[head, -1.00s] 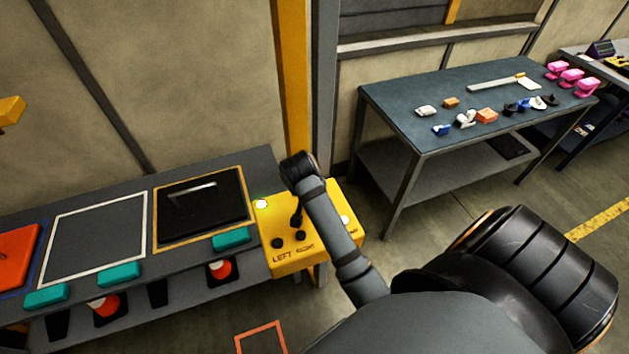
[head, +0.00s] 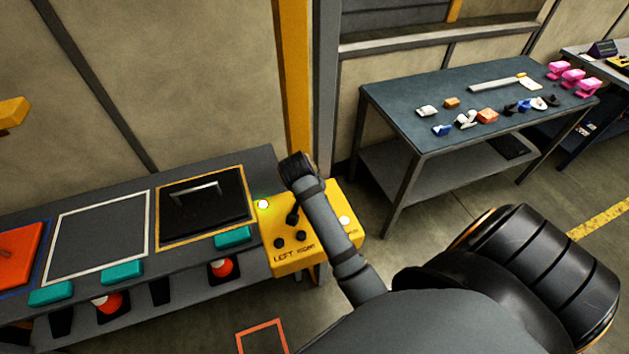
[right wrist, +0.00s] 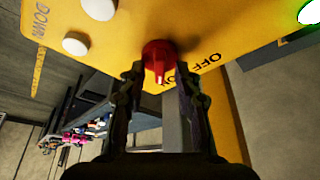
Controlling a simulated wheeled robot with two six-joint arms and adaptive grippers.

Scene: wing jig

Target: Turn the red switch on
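The red switch (right wrist: 159,54) is a round knob on the yellow control box (right wrist: 210,22), with a pale mark pointing down in the right wrist view. The word OFF is printed to its right. My right gripper (right wrist: 159,72) is open, with one fingertip on each side of the switch's lower part. I cannot tell whether the fingers touch it. In the head view my right arm reaches over the yellow box (head: 285,262) and hides part of it; the red switch does not show there. My left gripper is out of view.
A lit green lamp (head: 263,204) and a white button (head: 345,220) are on the box. A grey bench (head: 100,277) with teal blocks and a black panel (head: 205,205) stands to the left. A table (head: 400,95) with small parts stands at the back right.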

